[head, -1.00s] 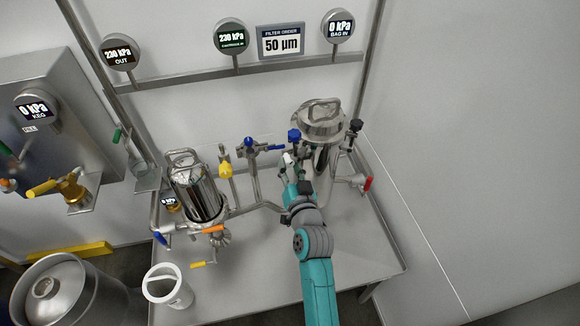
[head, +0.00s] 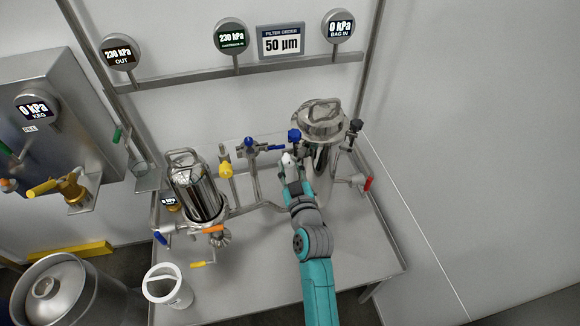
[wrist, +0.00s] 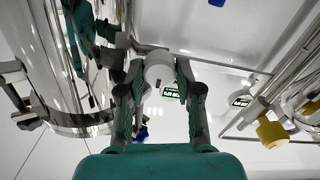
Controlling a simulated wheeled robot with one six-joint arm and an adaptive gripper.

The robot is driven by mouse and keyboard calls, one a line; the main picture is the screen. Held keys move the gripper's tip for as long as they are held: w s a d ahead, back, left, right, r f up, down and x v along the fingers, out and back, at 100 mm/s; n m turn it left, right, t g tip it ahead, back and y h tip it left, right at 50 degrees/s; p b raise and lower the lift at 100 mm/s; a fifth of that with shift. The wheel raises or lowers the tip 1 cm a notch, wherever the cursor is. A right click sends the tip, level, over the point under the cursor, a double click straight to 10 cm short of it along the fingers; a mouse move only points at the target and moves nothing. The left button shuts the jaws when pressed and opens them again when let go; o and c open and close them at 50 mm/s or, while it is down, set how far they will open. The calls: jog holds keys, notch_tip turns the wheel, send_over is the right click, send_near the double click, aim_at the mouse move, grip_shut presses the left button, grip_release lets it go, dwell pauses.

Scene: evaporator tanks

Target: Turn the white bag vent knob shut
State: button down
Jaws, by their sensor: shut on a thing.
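The white bag vent knob (wrist: 159,68) sits between the two fingers of my gripper (wrist: 158,80) in the wrist view, with a finger against each side. In the head view the white knob (head: 288,159) shows just beyond the tip of my gripper (head: 291,172), at the left side of the steel bag filter housing (head: 322,125). My gripper is shut on the knob. The knob's stem and part of its fitting are hidden behind the knob and fingers.
A blue knob (head: 294,136) is close above the white knob. A black knob (head: 356,126) and a red handle (head: 367,184) are on the housing's right. A yellow knob (head: 225,169) and the cartridge housing (head: 196,190) stand left. The table's front right (head: 372,250) is clear.

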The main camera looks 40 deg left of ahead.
dwell(0.4)
jog(key=c, duration=0.8)
grip_release()
jog(key=shift+o, duration=0.2)
